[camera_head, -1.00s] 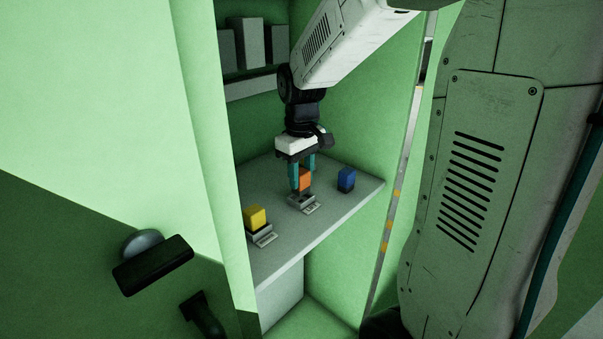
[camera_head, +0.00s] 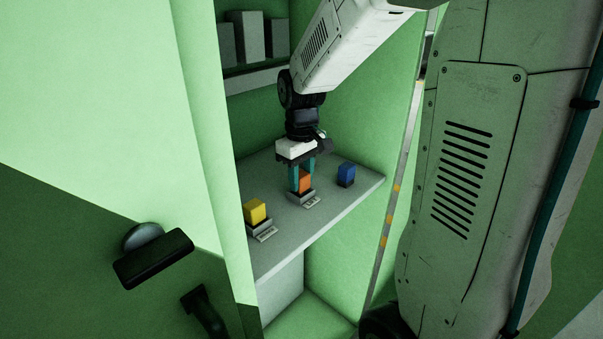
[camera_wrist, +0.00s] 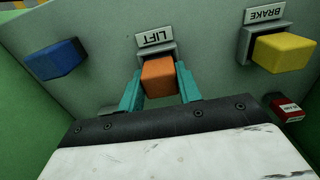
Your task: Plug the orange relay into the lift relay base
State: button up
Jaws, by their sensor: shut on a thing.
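The orange relay (camera_head: 305,181) is between the teal fingers of my gripper (camera_head: 302,176), which is shut on it. The relay is upright, directly over the grey lift relay base (camera_head: 297,196) on the cabinet shelf. In the wrist view the orange relay (camera_wrist: 159,77) covers most of the base (camera_wrist: 172,48), beside the LIFT label (camera_wrist: 153,38). The relay's lower end meets or nearly meets the base; I cannot tell whether it is fully seated.
A yellow relay (camera_head: 255,211) sits in the base labelled BRAKE (camera_wrist: 266,15). A blue relay (camera_head: 346,173) stands on the shelf (camera_head: 285,243) to the right. A red labelled block (camera_wrist: 287,108) shows in the wrist view. Green cabinet walls enclose the shelf.

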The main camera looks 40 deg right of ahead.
aim_at(301, 174)
jog(key=shift+f, duration=0.2)
jog(key=o, duration=1.1)
notch_tip(301, 174, up, 8)
jog(key=shift+f, duration=0.1)
jog(key=s+a, duration=0.3)
jog(key=s, duration=0.4)
jog(key=s+a+m+t, duration=0.1)
jog(key=s+a, duration=0.2)
jog(key=s, duration=0.4)
jog(key=s+a+r+m, duration=0.1)
jog(key=s+a, duration=0.2)
jog(key=s, duration=0.4)
jog(key=shift+s+a+r, duration=0.1)
jog(key=shift+s+a, duration=0.15)
jog(key=shift+a, duration=0.15)
